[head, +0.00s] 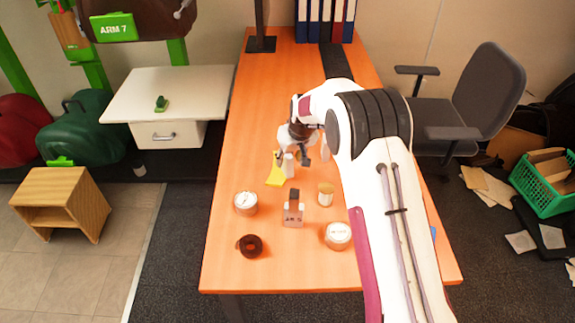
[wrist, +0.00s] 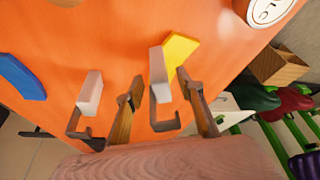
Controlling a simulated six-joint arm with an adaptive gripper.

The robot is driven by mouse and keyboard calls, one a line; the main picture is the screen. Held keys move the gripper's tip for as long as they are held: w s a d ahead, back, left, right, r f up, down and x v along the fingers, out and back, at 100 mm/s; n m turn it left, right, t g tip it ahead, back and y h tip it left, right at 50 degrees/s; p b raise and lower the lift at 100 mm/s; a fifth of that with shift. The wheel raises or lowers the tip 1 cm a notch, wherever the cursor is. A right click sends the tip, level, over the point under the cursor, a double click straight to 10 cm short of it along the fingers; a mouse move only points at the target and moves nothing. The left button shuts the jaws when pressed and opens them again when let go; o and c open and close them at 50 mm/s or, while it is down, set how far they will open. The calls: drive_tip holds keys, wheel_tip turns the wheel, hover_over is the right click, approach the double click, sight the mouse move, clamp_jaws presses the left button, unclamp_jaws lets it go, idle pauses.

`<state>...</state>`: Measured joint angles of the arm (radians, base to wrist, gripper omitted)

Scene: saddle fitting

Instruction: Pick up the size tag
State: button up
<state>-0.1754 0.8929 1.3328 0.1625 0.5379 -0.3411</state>
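A flat yellow piece (head: 275,177), which I take to be the size tag, lies on the orange table (head: 235,275) left of the middle. It also shows in the wrist view (wrist: 181,47), partly hidden behind one of my finger pads. My gripper (head: 290,164) is low over the table beside the yellow piece, at its upper right in the head view. In the wrist view my gripper (wrist: 124,80) has its two pale finger pads clearly apart, with bare table between them. It is open and empty. I cannot tell whether a finger touches the yellow piece.
Nearer on the table stand a round white-topped tin (head: 245,203), a dark ring-shaped thing (head: 250,246), a grey block-like item (head: 293,213), a small jar (head: 325,194) and another round tin (head: 338,236). Binders (head: 325,20) stand at the back. Table left of the yellow piece is clear.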

sight(287, 166)
drive_tip(key=shift+w+f, duration=0.1)
drive_tip(key=shift+f, duration=0.2)
drive_tip(key=shift+x, duration=2.5)
clamp_jaws()
